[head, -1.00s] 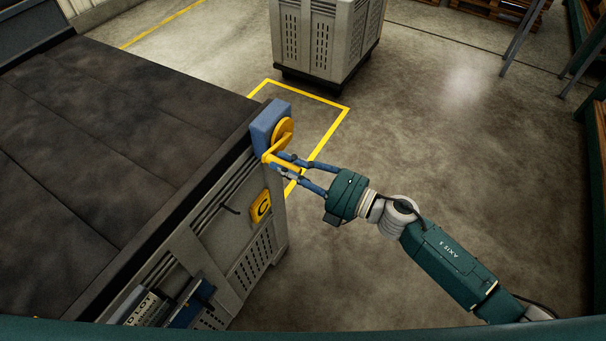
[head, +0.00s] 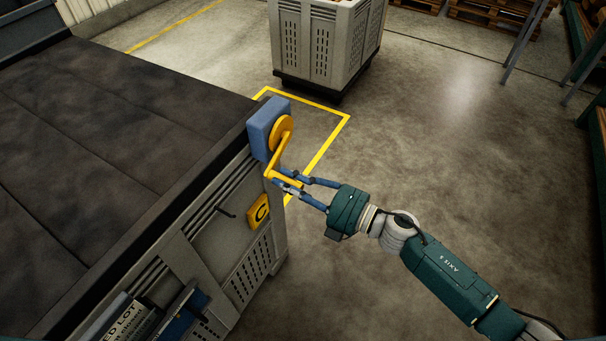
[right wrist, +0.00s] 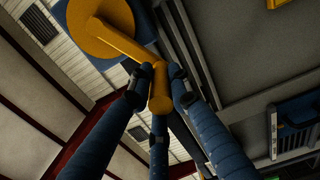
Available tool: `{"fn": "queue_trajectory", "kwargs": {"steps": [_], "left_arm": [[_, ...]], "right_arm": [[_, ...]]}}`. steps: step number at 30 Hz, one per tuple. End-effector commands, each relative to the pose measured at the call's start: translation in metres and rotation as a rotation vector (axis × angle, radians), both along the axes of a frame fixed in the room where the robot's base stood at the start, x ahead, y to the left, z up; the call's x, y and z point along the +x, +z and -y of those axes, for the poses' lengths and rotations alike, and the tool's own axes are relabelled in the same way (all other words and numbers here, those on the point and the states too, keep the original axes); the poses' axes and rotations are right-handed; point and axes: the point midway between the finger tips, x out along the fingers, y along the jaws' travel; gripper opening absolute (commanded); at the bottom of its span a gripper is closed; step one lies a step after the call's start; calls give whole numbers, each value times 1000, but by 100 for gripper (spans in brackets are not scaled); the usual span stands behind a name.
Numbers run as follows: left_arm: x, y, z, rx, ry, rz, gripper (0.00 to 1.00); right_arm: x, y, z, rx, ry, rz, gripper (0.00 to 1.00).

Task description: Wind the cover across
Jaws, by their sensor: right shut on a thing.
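A yellow crank (head: 277,152) with a round hub sits on a blue gearbox (head: 262,126) at the corner of a large grey crate (head: 257,271). A dark cover (head: 110,125) lies over the crate's top. My right gripper (head: 288,184) is shut on the crank's handle, which hangs below the hub. In the right wrist view the blue fingers (right wrist: 160,88) close around the yellow handle (right wrist: 159,100), and the crank arm (right wrist: 122,40) runs up to the hub. My left gripper is not in view.
A yellow plate marked C (head: 258,211) is on the crate's side below the crank. Another grey crate (head: 325,45) stands at the back inside the room. Yellow lines (head: 330,140) mark the floor. The concrete floor to the right is clear.

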Motion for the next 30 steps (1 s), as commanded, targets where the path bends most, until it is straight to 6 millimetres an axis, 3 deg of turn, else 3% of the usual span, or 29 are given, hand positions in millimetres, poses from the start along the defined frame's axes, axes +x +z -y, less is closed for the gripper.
{"fn": "queue_trajectory", "kwargs": {"steps": [1, 13, 17, 30], "left_arm": [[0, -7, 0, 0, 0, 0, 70], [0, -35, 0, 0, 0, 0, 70], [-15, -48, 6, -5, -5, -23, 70], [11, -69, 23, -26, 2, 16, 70]], "right_arm": [[11, 1, 6, 4, -19, 11, 0], [28, -23, 16, 6, -19, 10, 0], [37, -31, 21, 8, -20, 10, 0], [61, -42, 34, 10, -16, 11, 0]]}}
